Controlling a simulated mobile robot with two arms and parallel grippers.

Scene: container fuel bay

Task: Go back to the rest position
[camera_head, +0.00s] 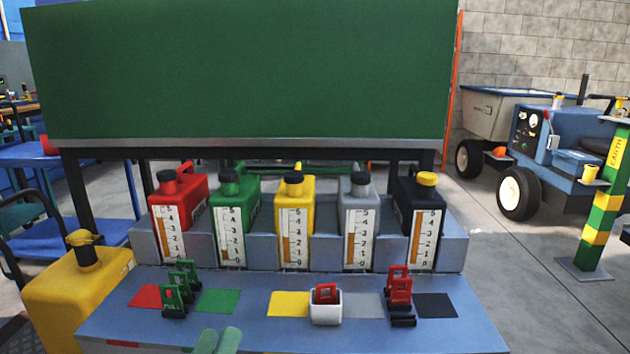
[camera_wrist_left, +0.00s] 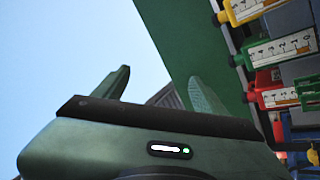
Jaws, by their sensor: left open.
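My left gripper (camera_head: 217,341) shows only its green fingertips at the bottom edge of the head view, just in front of the blue table (camera_head: 260,330). In the left wrist view the left gripper (camera_wrist_left: 160,92) has its two fingers spread apart with nothing between them. The fingers there stand against open sky and the edge of a green panel. My right gripper is in neither view.
Red, green, yellow, grey and black fuel containers (camera_head: 295,215) stand in a row on the table. A large yellow container (camera_head: 75,290) stands at left.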

